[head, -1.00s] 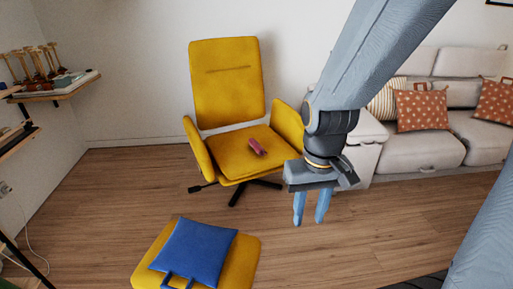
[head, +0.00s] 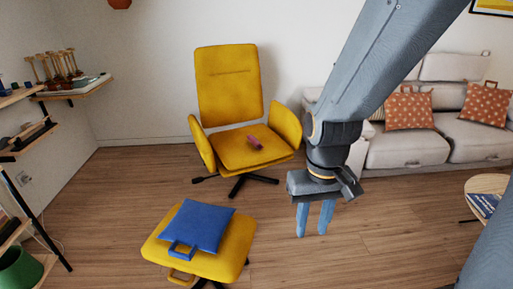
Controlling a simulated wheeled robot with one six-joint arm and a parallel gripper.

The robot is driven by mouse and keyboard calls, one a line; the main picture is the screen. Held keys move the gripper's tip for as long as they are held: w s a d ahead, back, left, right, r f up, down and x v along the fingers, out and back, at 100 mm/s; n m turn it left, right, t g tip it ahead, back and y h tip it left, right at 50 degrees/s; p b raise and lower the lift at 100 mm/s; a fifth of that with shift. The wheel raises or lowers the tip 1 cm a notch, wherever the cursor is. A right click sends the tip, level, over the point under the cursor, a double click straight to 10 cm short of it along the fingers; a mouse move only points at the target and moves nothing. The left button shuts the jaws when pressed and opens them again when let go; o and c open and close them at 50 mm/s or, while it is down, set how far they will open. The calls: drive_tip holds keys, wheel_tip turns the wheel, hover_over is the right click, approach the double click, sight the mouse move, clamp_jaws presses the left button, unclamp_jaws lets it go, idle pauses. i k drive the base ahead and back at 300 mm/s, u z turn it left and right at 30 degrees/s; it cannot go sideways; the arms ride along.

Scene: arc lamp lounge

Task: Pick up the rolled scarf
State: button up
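The rolled scarf (head: 254,142) is a small dark pink roll lying on the seat of the yellow armchair (head: 230,85). My gripper (head: 315,219) hangs fingers down over the floor in the picture, to the right of and nearer than the chair. Its two blue-grey fingers are apart with nothing between them. The gripper is well away from the scarf. The scarf is in full view.
A yellow footstool (head: 232,252) with a blue cushion (head: 202,226) stands in front of the chair. A grey sofa (head: 400,150) with patterned cushions is at the right, a round table (head: 485,183) nearer. Shelves (head: 70,90) line the left wall. Floor between is clear.

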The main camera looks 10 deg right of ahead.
sight(256, 143)
drive_tip(key=z, duration=0.55)
drive_tip(key=i, duration=1.15)
drive_tip(key=z, duration=0.4)
drive_tip(key=i, duration=1.75)
drive_tip(key=u, duration=0.7)
drive_tip(key=i, duration=0.6)
drive_tip(key=u, duration=0.25)
